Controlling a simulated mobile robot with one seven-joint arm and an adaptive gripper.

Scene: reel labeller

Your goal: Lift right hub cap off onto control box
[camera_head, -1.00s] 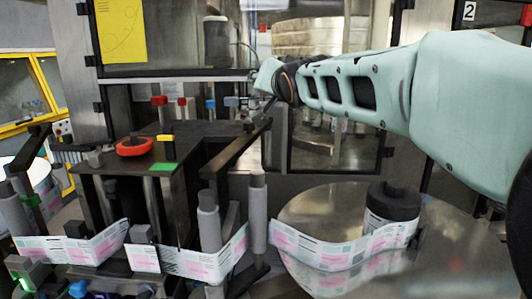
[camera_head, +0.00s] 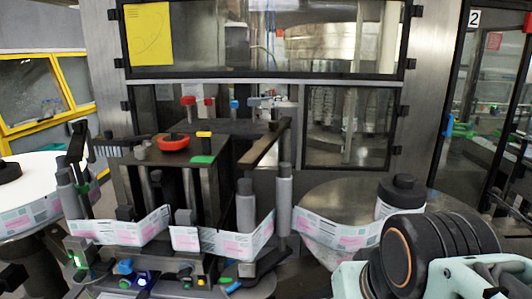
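The right hub cap (camera_head: 402,188) is a black stepped cylinder. The likely control box (camera_head: 218,146) is a dark flat-topped box left of centre. A red ring, a green block and a yellow block are on its top. My teal and black arm fills the lower right corner in front of the reel. My gripper is outside the picture.
A label web (camera_head: 235,243) runs from the right reel past grey upright rollers (camera_head: 284,195). A left reel (camera_head: 35,172) with a black hub is at the left edge. Glazed cabinet doors close off the back.

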